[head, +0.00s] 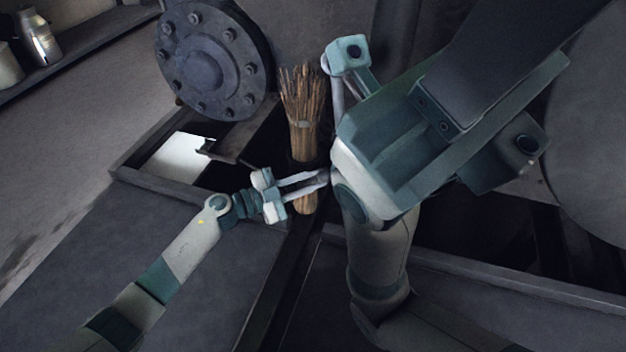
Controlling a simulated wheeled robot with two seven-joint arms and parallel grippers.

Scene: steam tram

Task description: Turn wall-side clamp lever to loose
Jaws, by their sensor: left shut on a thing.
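My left gripper (316,181) reaches in from the left, its pale fingers passing over the handle of a bundle of twigs (301,95). It is shut on a thing hidden at its fingertips, beside my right arm. I cannot make out the clamp lever; the spot at the fingertips is covered by my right arm. My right gripper (428,110) is large and close to the camera, in the middle right. Its fingertips do not show clearly.
A round bolted flange (208,60) stands at the upper left. Below it is a dark-framed trough with a pale sheet (180,158). A metal bottle (40,40) stands on a shelf (75,62) at the far left. A large rounded grey surface (592,130) is at right.

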